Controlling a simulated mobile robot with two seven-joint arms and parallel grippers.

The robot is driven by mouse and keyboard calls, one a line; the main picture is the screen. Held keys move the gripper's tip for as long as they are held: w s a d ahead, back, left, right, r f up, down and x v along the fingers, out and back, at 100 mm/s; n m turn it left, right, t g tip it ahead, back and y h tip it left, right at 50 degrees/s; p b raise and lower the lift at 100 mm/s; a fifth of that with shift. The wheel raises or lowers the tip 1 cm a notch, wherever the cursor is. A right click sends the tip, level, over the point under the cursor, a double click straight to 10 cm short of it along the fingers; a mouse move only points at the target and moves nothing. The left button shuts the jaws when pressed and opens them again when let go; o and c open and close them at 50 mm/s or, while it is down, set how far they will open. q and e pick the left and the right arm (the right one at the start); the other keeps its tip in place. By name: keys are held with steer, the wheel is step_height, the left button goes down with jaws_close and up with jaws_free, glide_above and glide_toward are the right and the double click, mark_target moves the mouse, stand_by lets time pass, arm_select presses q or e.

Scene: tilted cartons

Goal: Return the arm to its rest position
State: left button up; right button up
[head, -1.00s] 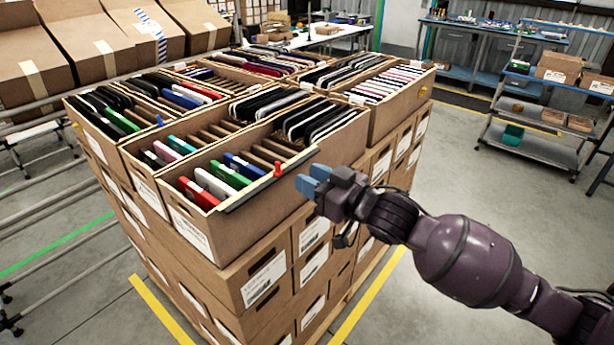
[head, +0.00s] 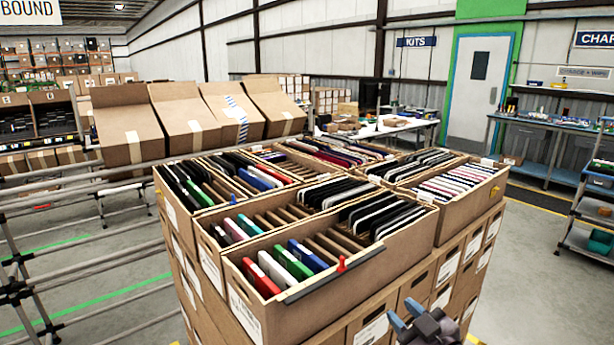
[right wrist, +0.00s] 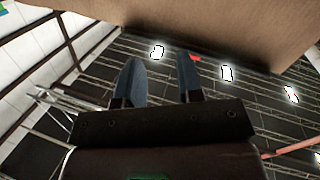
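My right gripper (head: 408,322) shows at the bottom edge of the head view, in front of the near side of the carton stack. Its blue fingers also show in the right wrist view (right wrist: 159,68). They stand apart with nothing between them. Most of my right arm is below the frame. My left arm and gripper are in neither view.
Stacked open cartons (head: 340,302) hold upright coloured and dark flat items. A red clip (head: 341,264) sits on the near rim. Tilted cartons (head: 180,117) stand on a rack behind. A workbench (head: 540,125) is at the right. A cardboard surface (right wrist: 200,22) is close above the right gripper.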

steer(key=s+d+f+m+g+h, duration=0.2)
steer(key=s+d+f+m+h, duration=0.1)
steer(key=s+f, duration=0.8)
steer(key=s+d+f+m+g+h, duration=0.2)
steer(key=s+d+f+m+h, duration=0.2)
steer(key=s+f, duration=0.7)
steer(key=shift+s+d+f, duration=0.3)
steer(key=shift+d+f, duration=0.4)
steer(key=shift+d, duration=0.35)
stand_by(0.3)
